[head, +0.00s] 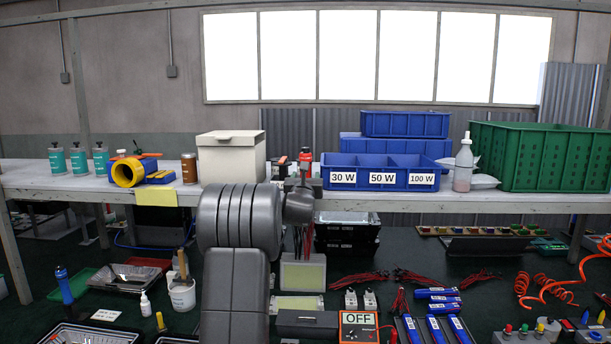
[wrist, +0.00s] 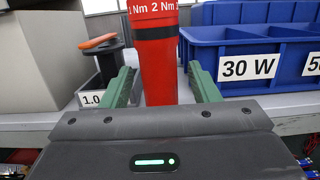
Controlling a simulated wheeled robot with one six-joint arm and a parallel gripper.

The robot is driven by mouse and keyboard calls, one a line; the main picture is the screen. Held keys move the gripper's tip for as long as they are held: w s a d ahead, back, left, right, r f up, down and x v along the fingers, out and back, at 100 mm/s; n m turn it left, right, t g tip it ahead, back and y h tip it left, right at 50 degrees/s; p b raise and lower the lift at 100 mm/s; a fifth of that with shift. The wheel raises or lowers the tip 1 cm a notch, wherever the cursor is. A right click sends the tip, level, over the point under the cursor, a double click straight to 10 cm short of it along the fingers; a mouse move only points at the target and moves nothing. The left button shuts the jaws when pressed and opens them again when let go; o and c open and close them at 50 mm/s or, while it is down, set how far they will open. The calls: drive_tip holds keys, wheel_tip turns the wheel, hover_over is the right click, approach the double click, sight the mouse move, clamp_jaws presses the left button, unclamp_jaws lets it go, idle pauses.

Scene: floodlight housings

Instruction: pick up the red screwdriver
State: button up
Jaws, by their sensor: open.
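My gripper (wrist: 161,70) is open, with one green finger to each side of the red handle and visible gaps to both. In the head view the red screwdriver (head: 304,158) shows at the back bench, just above my wrist. My fingers cannot be made out clearly there.
A dark holder labelled 1.0 (wrist: 92,98) with an orange-topped tool (wrist: 98,41) stands close on the left, beside a cream box (head: 231,158). The blue bin labelled 30 W, 50 W and 100 W (head: 381,187) stands close on the right. A spray bottle (head: 463,165) is farther right.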

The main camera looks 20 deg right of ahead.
drive_tip(key=shift+w, duration=0.1)
drive_tip(key=c, duration=1.1)
drive_tip(key=shift+r, duration=0.1)
drive_tip(key=shift+c, duration=0.2)
